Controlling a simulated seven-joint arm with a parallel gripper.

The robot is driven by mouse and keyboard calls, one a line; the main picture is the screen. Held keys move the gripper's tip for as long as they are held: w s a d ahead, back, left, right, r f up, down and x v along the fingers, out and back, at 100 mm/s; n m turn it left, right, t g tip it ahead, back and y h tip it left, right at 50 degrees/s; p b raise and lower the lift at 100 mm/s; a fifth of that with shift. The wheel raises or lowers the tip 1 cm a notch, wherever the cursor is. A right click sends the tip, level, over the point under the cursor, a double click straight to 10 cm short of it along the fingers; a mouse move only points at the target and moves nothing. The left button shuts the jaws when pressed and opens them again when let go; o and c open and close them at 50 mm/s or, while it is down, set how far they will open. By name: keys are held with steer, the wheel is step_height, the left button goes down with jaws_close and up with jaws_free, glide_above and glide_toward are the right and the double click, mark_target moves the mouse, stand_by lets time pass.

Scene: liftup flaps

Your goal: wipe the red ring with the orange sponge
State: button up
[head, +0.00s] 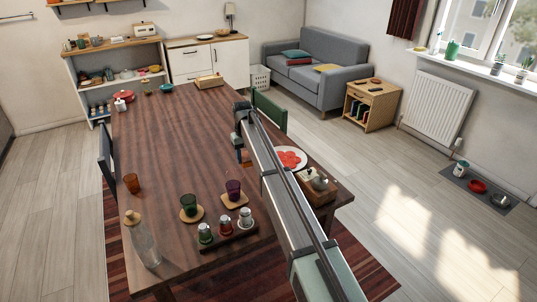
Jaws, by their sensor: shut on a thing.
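My gripper (239,144) is over the right part of the dark wooden table (172,137), at the far end of my arm. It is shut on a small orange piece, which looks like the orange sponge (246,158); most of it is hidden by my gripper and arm. I cannot tell whether the sponge touches the tabletop. I cannot make out a red ring on the table. A white plate (303,164) with red round pieces on it lies just right of my arm.
A wooden box (318,191) stands right of my arm. The table's middle left is clear.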

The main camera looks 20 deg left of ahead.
mark_target(232, 170)
steer(key=shift+n, duration=0.5)
steer(key=shift+s+a+f, duration=0.25)
steer(key=shift+a+f, duration=0.2)
steer(key=shift+f, duration=0.7)
steer(key=shift+s+a+f, duration=0.25)
steer(key=shift+a+f, duration=0.15)
steer(key=shift+f, duration=0.7)
steer(key=shift+s+a+f, duration=0.25)
steer(key=shift+a+f, duration=0.2)
steer(key=shift+f, duration=0.7)
steer(key=shift+w+a+f, duration=0.65)
steer(key=shift+w+a, duration=1.85)
steer(key=shift+s+d, duration=2.55)
steer(key=shift+s, duration=0.05)
steer(key=shift+s+a, duration=0.2)
steer(key=shift+a, duration=0.1)
steer(key=shift+w+a, duration=2.5)
steer(key=shift+s+d, duration=2.5)
steer(key=shift+s, duration=0.05)
step_height(232, 170, up, 8)
